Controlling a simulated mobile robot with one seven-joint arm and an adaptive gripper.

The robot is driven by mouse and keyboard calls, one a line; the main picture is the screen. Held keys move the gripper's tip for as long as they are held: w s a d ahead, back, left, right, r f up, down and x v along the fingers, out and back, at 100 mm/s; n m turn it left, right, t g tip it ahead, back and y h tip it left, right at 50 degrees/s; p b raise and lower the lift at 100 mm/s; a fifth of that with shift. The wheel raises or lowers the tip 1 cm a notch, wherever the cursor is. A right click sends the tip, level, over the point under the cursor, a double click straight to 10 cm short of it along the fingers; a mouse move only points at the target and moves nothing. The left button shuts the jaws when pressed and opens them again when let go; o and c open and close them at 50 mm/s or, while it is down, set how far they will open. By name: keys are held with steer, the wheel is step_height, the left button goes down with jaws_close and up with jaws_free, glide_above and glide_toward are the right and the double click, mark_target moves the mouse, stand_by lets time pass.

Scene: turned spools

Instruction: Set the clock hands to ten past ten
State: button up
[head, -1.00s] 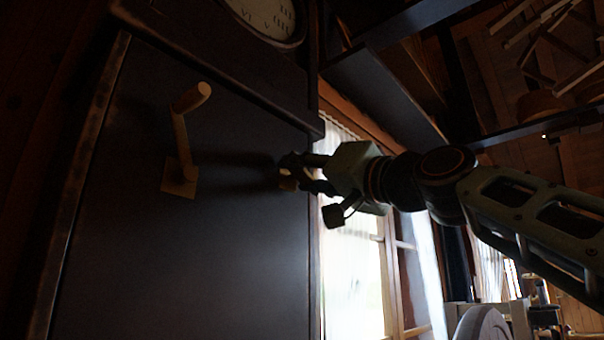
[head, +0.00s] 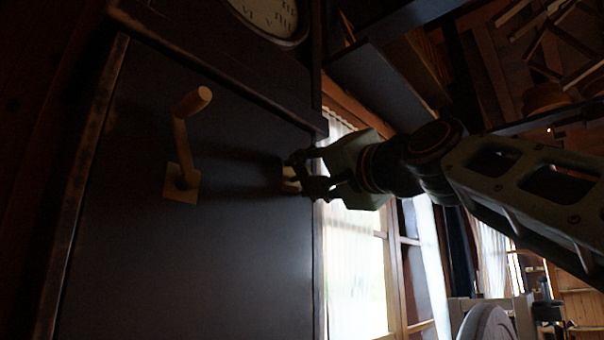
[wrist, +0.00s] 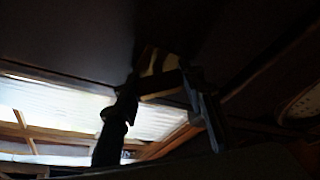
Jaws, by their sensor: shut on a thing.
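The clock dial (head: 268,12) is white with dark Roman numerals at the top of the head view. Only its lower part shows, and no hands can be made out. It sits in a dark wooden case (head: 230,250). A pale wooden crank (head: 183,150) on a square plate is fixed to the case front, its handle pointing up. A small pale fitting (head: 289,180) is near the right edge of the case. My gripper (head: 300,177) is shut on this fitting. In the wrist view the fitting (wrist: 155,72) shows between the dark fingers.
A bright window (head: 355,260) with a thin curtain is right of the case. Dark beams (head: 390,65) cross above my arm. A grey rounded thing (head: 487,328) stands at the lower right. The space before the crank is clear.

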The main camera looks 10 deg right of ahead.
steer(key=shift+m+h+p, duration=0.4)
steer(key=shift+m, duration=0.4)
steer(key=shift+m, duration=0.4)
steer(key=o, duration=1.2)
steer(key=v, duration=1.2)
steer(key=shift+r, duration=0.15)
steer(key=shift+s, duration=0.1)
